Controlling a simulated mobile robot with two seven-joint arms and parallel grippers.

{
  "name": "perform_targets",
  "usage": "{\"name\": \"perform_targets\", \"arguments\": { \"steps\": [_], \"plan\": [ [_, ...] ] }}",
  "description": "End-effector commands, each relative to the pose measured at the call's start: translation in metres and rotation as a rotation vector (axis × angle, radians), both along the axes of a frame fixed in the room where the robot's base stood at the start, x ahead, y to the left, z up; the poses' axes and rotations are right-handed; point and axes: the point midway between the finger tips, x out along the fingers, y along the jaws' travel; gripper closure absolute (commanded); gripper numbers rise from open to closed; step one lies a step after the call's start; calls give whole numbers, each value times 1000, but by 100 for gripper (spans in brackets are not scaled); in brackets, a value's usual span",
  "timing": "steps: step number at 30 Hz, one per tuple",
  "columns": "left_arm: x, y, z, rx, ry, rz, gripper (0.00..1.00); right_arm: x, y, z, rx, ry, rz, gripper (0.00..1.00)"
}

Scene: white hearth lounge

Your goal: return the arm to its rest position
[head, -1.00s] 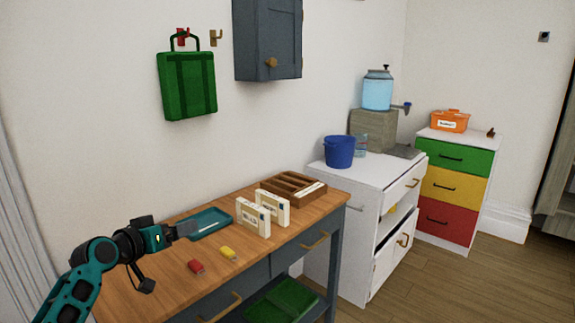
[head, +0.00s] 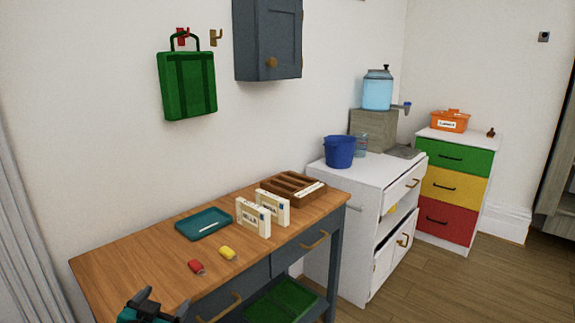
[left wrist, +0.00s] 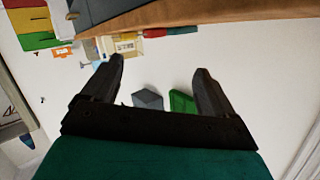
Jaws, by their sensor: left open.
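My left gripper (head: 158,303) shows at the bottom edge of the head view, in front of the wooden table (head: 120,262). Only its end is in the picture; the rest of that arm is out of the frame. In the left wrist view its two dark fingers (left wrist: 160,66) are spread wide apart with nothing between them. My right gripper is in neither view.
A green bag (head: 187,85) hangs on the wall beside a grey cabinet (head: 262,40).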

Motion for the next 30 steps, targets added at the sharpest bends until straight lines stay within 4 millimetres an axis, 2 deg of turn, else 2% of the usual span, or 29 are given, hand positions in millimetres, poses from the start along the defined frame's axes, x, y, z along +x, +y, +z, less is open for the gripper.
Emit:
{"name": "perform_targets", "arguments": {
  "steps": [1, 6, 9, 12, 15, 20, 30],
  "plan": [
    [-29, -13, -26, -21, 49, -16, 13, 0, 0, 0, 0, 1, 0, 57],
    [-120, -50, -83, -87, 181, -51, 13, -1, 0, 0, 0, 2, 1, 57],
    [-171, -67, -104, -128, 253, -60, 13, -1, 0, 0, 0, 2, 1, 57],
    [-212, -79, -115, -161, 308, -62, 13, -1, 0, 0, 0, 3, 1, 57],
    [-239, -86, -120, -183, 346, -61, 13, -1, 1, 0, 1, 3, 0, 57],
    [-257, -91, -122, -200, 371, -60, 13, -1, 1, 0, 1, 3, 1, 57],
    [-258, -91, -123, -200, 372, -59, 13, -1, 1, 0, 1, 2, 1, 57]
  ]
}}
